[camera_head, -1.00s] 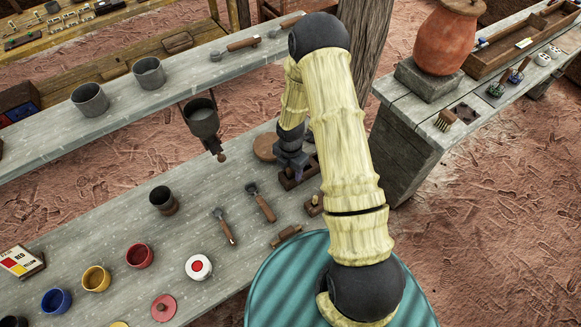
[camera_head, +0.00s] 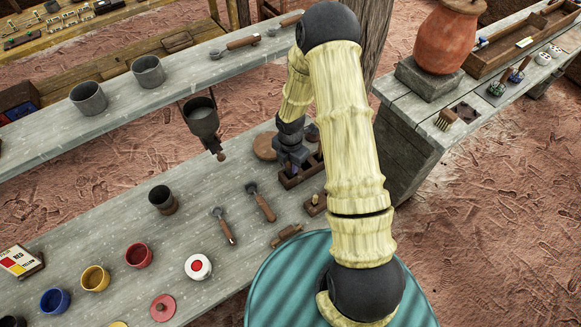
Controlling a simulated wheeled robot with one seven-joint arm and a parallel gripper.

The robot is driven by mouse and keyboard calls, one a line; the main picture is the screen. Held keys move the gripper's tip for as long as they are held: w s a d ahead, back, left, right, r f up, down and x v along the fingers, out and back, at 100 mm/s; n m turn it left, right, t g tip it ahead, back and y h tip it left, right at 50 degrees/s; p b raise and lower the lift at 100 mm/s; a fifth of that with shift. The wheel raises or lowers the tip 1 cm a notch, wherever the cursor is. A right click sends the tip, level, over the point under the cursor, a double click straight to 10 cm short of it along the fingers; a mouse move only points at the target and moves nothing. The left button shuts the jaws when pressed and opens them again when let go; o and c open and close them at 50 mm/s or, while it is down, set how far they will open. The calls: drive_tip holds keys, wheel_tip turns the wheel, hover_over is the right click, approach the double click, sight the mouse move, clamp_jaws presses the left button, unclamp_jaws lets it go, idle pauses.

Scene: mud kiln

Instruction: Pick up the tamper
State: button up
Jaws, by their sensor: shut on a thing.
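My gripper (camera_head: 292,160) is at the end of the bent arm, over a small dark wooden holder (camera_head: 312,172) on the grey lower bench. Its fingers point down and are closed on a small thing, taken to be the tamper. Only a small purplish bit shows at the fingertips (camera_head: 294,169); the rest is hidden by the fingers and the holder. I cannot tell whether it is clear of the holder.
A round wooden disc (camera_head: 265,147) lies just left of the gripper. Two wooden-handled tools (camera_head: 262,204) and a small block with a peg (camera_head: 315,206) lie nearer. Bowls and a dark cup (camera_head: 162,200) stand left.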

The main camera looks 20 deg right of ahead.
wheel_tip(320, 180, up, 8)
drive_tip(key=shift+f+b, duration=0.25)
drive_tip(key=shift+b, duration=0.15)
idle(0.4)
drive_tip(key=m, duration=0.3)
drive_tip(key=w+f+m, duration=0.1)
drive_tip(key=shift+m, duration=0.4)
drive_tip(key=w+f+m, duration=0.1)
drive_tip(key=m, duration=0.5)
drive_tip(key=w+f+m, duration=0.1)
drive_tip(key=m, duration=0.6)
drive_tip(key=w+f+m, duration=0.1)
drive_tip(key=m, duration=0.5)
drive_tip(key=shift+w+f+m, duration=0.25)
drive_tip(key=shift+f+m, duration=0.05)
